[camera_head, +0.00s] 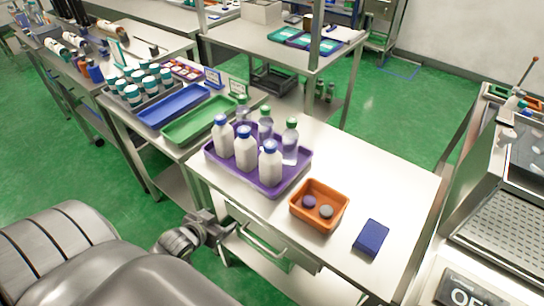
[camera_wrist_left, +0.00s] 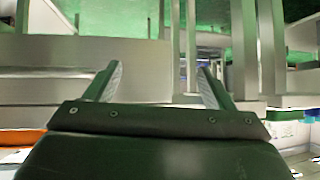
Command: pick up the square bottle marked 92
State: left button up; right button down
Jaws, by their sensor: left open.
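A purple tray (camera_head: 281,188) on the near table holds several bottles. White bottles with blue caps (camera_head: 270,165) stand in its front row. Clear bottles with green caps (camera_head: 290,147) stand behind them, partly hidden. No number 92 can be read, and I cannot tell which bottle is square. My left gripper (camera_head: 218,228) is in front of the table's near edge, below and apart from the tray. In the left wrist view my left gripper (camera_wrist_left: 160,80) has its fingers apart with nothing between them. My right gripper is not in view.
An orange bin (camera_head: 334,226) with two round items and a dark blue box (camera_head: 371,238) stand to the right of the tray. Blue (camera_head: 174,108) and green (camera_head: 201,121) trays lie to the left. A drawer handle (camera_head: 262,243) juts out near my gripper.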

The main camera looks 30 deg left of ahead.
pick_arm(q)
jog(key=w+d+r+m+t+h+p, duration=0.1)
jog(key=d+r, duration=0.1)
jog(key=r, duration=0.5)
jog(key=w+d+r+t+h+p, duration=0.1)
jog(key=d+r, duration=0.1)
jog(key=r, duration=0.6)
jog(key=t, duration=0.1)
send_near(265, 167)
jog(key=p+x, duration=0.1)
jog(key=x, duration=0.6)
jog(key=shift+w+f+p, duration=0.15)
jog(key=shift+w+p, duration=0.1)
jog(key=shift+p, duration=0.15)
jog(key=shift+p+x, duration=0.35)
jog(key=shift+x, duration=0.65)
jog(key=shift+p+x, duration=0.3)
jog(key=shift+x, duration=1.55)
jog(key=shift+s+a+f, duration=0.1)
jog(key=shift+f, duration=0.1)
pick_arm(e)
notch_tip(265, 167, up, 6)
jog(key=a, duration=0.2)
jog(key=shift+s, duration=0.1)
pick_arm(q)
jog(key=shift+r, duration=0.1)
jog(key=c, duration=1.3)
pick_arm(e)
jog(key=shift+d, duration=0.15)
